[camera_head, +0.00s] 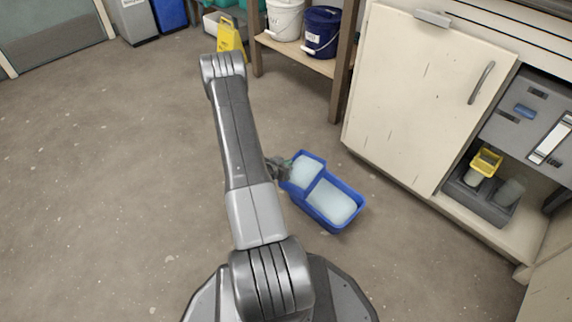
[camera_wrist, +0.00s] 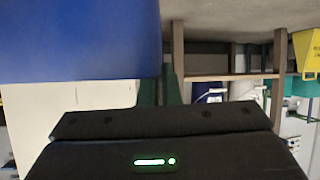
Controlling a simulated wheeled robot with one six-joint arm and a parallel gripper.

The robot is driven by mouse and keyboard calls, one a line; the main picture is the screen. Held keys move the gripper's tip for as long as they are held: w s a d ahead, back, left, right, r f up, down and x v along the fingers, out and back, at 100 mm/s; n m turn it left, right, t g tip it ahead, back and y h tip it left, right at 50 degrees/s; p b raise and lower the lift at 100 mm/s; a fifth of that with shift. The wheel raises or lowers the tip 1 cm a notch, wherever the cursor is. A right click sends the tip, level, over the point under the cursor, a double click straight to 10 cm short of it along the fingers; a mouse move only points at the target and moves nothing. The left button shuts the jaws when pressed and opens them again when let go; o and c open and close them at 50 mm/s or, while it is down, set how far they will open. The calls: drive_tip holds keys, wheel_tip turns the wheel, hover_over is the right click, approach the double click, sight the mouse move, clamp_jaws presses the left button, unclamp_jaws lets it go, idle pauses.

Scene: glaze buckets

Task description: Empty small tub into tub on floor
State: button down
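The small blue tub (camera_head: 305,158) holds pale blue-white contents and looks about level. It appears at the back left end of the larger blue tub (camera_head: 359,208), which also holds pale contents and is on the floor. The small tub overlaps the larger one in the picture; its height above it is hard to tell. My gripper (camera_head: 281,168) is at the small tub's left side and appears shut on it; the fingertips are mostly hidden. In the wrist view a blue wall (camera_wrist: 75,40), apparently the small tub's, fills the upper left, close to my gripper.
A cream cabinet (camera_head: 400,90) stands behind and right of the tubs. A wooden shelf (camera_head: 290,48) with a white bucket (camera_head: 285,18) and a dark blue bucket (camera_head: 321,32) is behind. A yellow floor sign (camera_head: 230,38) stands farther back. The floor at left is clear.

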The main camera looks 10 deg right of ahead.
drive_tip(key=shift+f+b, duration=0.85)
drive_tip(key=shift+f, duration=0.8)
drive_tip(key=shift+d+r+y, duration=0.1)
drive_tip(key=shift+r+y, duration=0.2)
drive_tip(key=shift+r, duration=0.4)
drive_tip(key=shift+f, duration=0.15)
drive_tip(key=shift+m, duration=0.3)
drive_tip(key=shift+d+r+m+y, duration=0.1)
drive_tip(key=shift+r+m+y, duration=0.2)
drive_tip(key=shift+y, duration=0.2)
drive_tip(key=shift+s+d+r+m+t+y, duration=0.15)
drive_tip(key=shift+d+r+m+t+y, duration=0.1)
drive_tip(key=shift+r+m+y, duration=0.25)
drive_tip(key=shift+s+d+r+m+t+y, duration=0.1)
drive_tip(key=shift+d+r+m+t+y, duration=0.15)
drive_tip(key=shift+r, duration=0.35)
drive_tip(key=shift+s+d+r+m+y, duration=0.2)
drive_tip(key=shift+d+r+m+y, duration=0.25)
drive_tip(key=shift+d+r+y, duration=0.1)
drive_tip(key=shift+a, duration=0.15)
